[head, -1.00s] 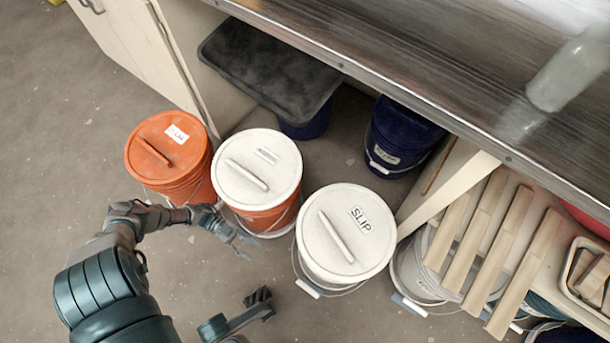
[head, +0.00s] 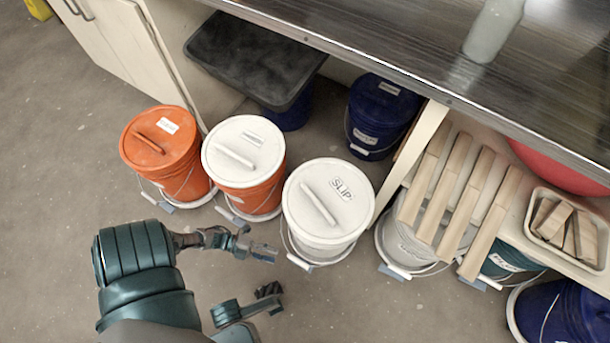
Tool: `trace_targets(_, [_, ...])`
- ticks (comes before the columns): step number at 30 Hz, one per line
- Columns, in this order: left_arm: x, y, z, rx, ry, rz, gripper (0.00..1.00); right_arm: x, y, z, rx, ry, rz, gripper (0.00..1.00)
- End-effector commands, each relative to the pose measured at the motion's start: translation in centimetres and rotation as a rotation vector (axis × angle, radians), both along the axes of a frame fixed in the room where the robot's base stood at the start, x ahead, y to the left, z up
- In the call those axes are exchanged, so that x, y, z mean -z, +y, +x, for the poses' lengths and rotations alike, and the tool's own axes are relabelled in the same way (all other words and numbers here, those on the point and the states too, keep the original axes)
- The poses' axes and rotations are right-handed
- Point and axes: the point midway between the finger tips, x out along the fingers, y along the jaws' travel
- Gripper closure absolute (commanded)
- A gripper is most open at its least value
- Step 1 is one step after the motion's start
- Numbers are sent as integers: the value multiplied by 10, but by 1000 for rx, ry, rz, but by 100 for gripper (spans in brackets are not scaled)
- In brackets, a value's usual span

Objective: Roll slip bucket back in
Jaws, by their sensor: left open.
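The slip bucket (head: 328,208) is white with a white lid, a bar handle on top and a label reading SLIP. It stands upright on the floor in front of the counter, right of an orange bucket with a white lid (head: 243,160). My left gripper (head: 276,252) is open and empty, low in front of the two buckets and just left of the slip bucket's wire handle; I cannot tell whether it touches.
An all-orange bucket (head: 162,150) stands at the left. Under the counter (head: 400,60) are a dark blue bucket (head: 380,115) and a black tray (head: 255,60) on a blue bucket. Wooden slats (head: 450,190) lie over a grey bucket at right. The floor at lower left is clear.

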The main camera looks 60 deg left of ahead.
Motion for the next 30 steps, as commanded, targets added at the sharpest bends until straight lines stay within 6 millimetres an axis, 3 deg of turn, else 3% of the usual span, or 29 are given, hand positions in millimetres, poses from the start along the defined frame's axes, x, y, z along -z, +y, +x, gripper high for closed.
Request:
trace_targets(15, [23,-61,72,2,2,-3,56,1,4,9,-1,-54,-2,100])
trace_targets(21, [25,-70,84,2,1,-4,56,-2,5,10,-2,-68,-3,100])
trace_targets(29, [24,-70,86,2,1,-5,56,-3,6,10,-2,-70,-4,100])
trace_targets(30, [24,-70,86,2,1,-5,63,-3,6,10,-2,-70,-3,100])
